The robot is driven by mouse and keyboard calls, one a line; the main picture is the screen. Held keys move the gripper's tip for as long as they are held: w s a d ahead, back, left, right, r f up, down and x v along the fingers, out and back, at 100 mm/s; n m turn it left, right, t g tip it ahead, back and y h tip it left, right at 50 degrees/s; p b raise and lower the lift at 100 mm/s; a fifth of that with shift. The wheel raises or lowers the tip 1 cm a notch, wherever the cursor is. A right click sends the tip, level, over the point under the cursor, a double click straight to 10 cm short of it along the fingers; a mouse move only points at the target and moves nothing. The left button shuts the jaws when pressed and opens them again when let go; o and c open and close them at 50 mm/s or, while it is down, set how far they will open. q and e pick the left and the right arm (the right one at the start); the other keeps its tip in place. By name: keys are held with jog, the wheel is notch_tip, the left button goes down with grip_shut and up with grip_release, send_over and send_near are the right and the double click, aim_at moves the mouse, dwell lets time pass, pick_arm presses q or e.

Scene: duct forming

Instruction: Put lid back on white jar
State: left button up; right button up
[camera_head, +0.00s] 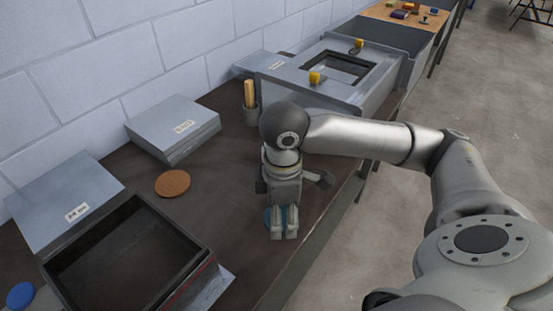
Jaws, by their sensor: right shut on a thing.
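My right gripper (284,236) points down over the dark worktop, near its front edge. Its fingers are shut on a mostly hidden blue thing (267,216); only bits of blue show beside and between the fingers. I cannot tell whether this is the lid or part of the jar. A round blue disc (20,295) lies at the far left edge, and I cannot tell whether it is a lid. No white jar can be made out clearly. My left gripper is not in view.
A brown round disc (173,183) lies on the worktop (222,185). A dark open tray (125,258) is at lower left, with grey boxes (172,124) along the wall. A cup with wooden sticks (251,104) and a grey framed unit (300,90) stand behind my gripper.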

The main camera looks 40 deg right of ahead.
jog(key=m, duration=0.2)
jog(key=a+m, duration=0.2)
jog(key=m, duration=0.1)
jog(key=shift+w+a+m, duration=0.15)
jog(key=shift+w+m, duration=0.1)
jog(key=shift+m, duration=0.05)
jog(key=m, duration=0.2)
jog(key=a+m, duration=0.1)
jog(key=m, duration=0.1)
jog(key=a+m, duration=0.1)
jog(key=m, duration=0.1)
jog(key=shift+w+a+r, duration=0.15)
jog(key=shift+w, duration=0.05)
